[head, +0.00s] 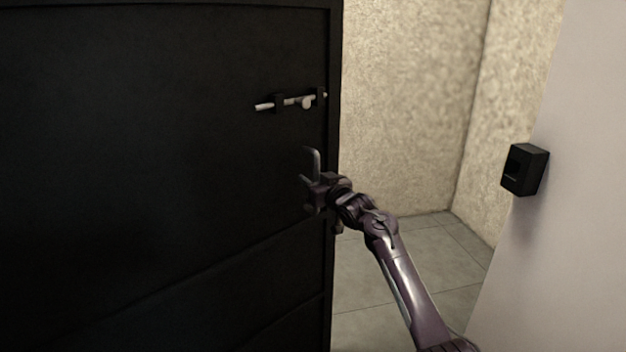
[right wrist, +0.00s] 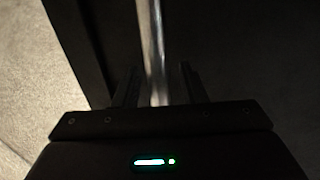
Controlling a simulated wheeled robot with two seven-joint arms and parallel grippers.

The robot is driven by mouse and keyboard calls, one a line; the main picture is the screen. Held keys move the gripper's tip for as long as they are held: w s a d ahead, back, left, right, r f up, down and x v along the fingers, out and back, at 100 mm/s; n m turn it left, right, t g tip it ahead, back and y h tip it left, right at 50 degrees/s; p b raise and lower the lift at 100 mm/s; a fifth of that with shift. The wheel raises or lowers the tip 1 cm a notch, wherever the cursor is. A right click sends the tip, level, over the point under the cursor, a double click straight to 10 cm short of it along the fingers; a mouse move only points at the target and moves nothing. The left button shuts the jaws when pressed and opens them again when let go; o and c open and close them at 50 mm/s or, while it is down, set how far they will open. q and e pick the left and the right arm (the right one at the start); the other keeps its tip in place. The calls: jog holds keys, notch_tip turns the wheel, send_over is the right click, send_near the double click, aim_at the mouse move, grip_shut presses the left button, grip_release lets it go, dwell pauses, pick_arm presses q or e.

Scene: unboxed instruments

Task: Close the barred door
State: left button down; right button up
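The door (head: 150,160) is a dark, nearly black panel filling the left of the head view. It stands ajar, with a gap between its right edge and the wall. A silver sliding bolt (head: 290,103) is mounted near that edge. Below it is an upright silver handle (head: 316,162). My right gripper (head: 314,183) is at this handle. In the right wrist view the handle (right wrist: 152,45) runs between the dark fingers of my right gripper (right wrist: 158,90), with dark gaps at its sides. The fingers look apart; contact is hard to tell in the shadow. My left gripper is not in view.
A black catch box (head: 525,169) sits on the pale wall (head: 585,130) at the right. Between door and wall, tiled floor (head: 400,265) and rough beige walls (head: 415,100) show through the opening. My right arm crosses this opening.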

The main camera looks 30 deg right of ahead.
jog(key=shift+w, duration=0.15)
grip_shut()
jog(key=shift+f, duration=0.1)
